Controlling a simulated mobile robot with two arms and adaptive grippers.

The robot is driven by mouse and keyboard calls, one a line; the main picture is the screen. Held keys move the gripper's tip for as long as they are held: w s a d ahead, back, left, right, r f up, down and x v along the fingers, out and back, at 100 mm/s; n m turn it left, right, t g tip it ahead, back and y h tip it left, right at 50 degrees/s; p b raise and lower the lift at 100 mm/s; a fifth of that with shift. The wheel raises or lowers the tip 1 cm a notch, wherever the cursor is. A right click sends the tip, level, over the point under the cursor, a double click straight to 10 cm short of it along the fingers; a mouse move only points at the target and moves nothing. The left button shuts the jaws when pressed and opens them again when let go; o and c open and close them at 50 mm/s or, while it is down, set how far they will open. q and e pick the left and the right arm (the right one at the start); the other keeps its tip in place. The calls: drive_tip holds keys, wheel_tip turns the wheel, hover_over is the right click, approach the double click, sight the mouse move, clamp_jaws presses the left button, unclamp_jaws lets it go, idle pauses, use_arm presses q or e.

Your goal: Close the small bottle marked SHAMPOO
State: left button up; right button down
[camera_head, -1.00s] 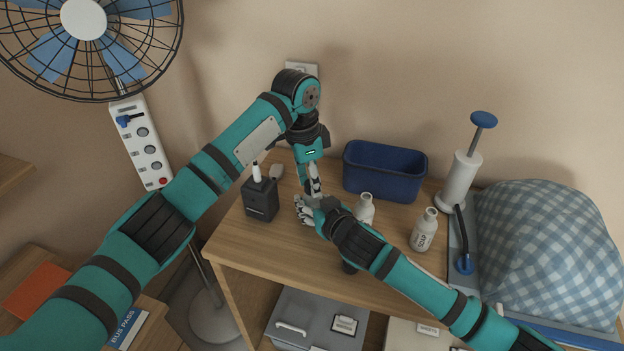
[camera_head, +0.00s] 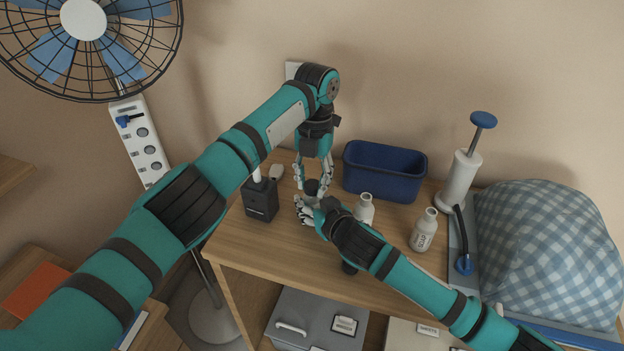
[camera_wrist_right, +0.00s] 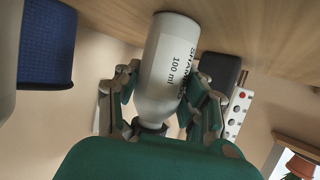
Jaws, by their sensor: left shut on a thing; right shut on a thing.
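The white bottle marked SHAMPOO, 100 ml, (camera_wrist_right: 168,62) stands on the wooden table (camera_head: 260,244) between the fingers of my right gripper. My right gripper (camera_wrist_right: 163,88) is shut on its body; in the head view that gripper (camera_head: 306,209) hides most of the bottle. A dark cap (camera_head: 312,187) shows just above the right gripper. My left gripper (camera_head: 312,180) reaches down from above, its fingers on both sides of the cap, shut on it. The cap appears to be at the bottle's top; the thread is too small to see.
A small white bottle (camera_head: 365,209) and a bottle marked SOAP (camera_head: 424,231) stand to the right. A black box (camera_head: 261,200) is close on the left. The front-left tabletop is clear.

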use_arm(q)
drive_tip(key=shift+m, duration=0.7)
drive_tip(key=o, duration=0.7)
drive_tip(key=shift+r, duration=2.25)
drive_tip(key=shift+c, duration=0.3)
